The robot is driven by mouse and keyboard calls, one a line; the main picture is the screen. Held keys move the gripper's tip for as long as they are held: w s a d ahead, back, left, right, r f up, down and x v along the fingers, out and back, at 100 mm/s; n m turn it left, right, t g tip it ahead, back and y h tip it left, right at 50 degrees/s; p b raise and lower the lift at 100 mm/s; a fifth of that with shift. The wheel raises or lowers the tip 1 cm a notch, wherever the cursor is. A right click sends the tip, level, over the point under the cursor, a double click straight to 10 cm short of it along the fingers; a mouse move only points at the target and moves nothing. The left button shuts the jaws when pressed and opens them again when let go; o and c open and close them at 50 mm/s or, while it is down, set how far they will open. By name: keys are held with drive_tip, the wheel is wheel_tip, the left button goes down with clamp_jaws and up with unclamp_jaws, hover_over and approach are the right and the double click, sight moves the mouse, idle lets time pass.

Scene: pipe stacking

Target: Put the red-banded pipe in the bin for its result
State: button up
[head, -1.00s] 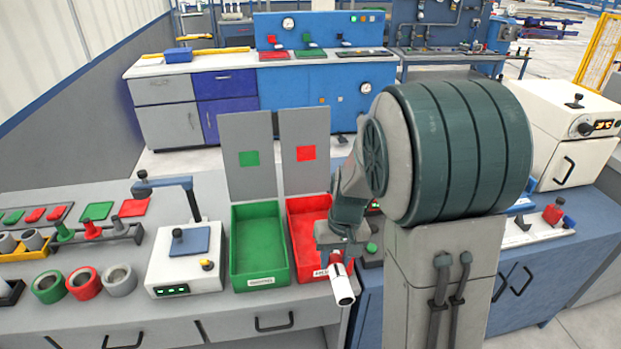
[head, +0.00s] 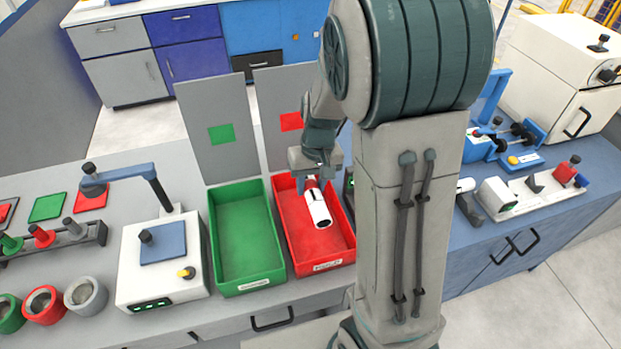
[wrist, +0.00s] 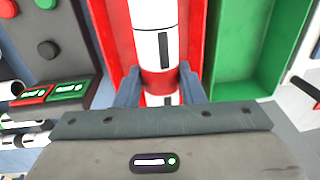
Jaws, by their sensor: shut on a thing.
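The red-banded pipe (head: 318,210) is white. My gripper (head: 316,180) is shut on it, and one white end points toward the front. In the wrist view the gripper's fingers (wrist: 158,84) close on both sides of the pipe at its red band (wrist: 160,82), and a black mark shows on the white part. The pipe is over the inside of the red bin (head: 334,266); I cannot tell how far it is above the floor. The green bin (head: 247,287) stands empty to the left of the red one.
Upright grey panels with a green square (head: 221,134) and a red square (head: 291,121) stand behind the bins. A white tester (head: 160,285) is left of the green bin. A small box with red and green displays (wrist: 52,93) sits beside the red bin.

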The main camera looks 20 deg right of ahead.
sight(315, 183)
drive_tip(key=shift+f+b, duration=3.25)
drive_tip(key=shift+f, duration=0.85)
drive_tip(key=shift+f, duration=0.1)
drive_tip(key=o, duration=1.2)
drive_tip(key=r, duration=0.4)
drive_tip(key=d+r, duration=0.1)
drive_tip(key=r, duration=0.8)
drive_tip(key=shift+d+r, duration=0.25)
drive_tip(key=shift+r, duration=0.15)
